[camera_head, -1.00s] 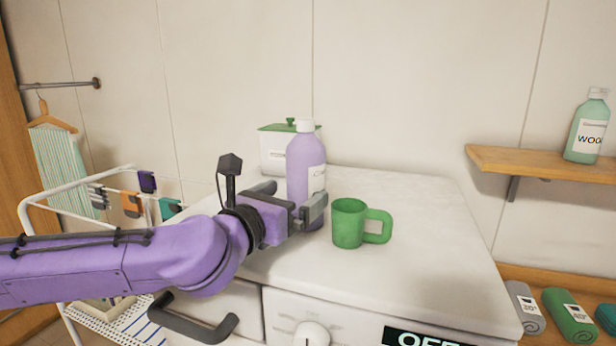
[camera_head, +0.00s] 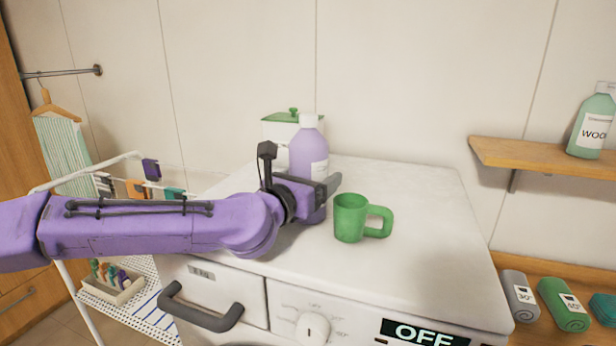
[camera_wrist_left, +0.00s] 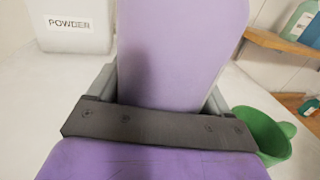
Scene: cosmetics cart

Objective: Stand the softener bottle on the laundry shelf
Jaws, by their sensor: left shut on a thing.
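The softener bottle (camera_head: 307,148) is lilac with a white cap and a pale label, and stands upright on the washing machine top. My left gripper (camera_head: 322,186) is shut around its body, partly hiding its lower part. In the left wrist view the lilac bottle (camera_wrist_left: 170,50) fills the space between the dark fingers. I cannot tell whether its base touches the machine. The wooden laundry shelf (camera_head: 530,154) is on the wall at the right, with a green WOOL bottle (camera_head: 592,122) at its right part. My right gripper is not in view.
A green mug (camera_head: 350,217) stands just right of my left gripper. A white powder box (camera_head: 278,131) with a green lid is behind the bottle. The right part of the washing machine top (camera_head: 440,220) is clear. Rolled towels (camera_head: 563,304) lie on a lower shelf.

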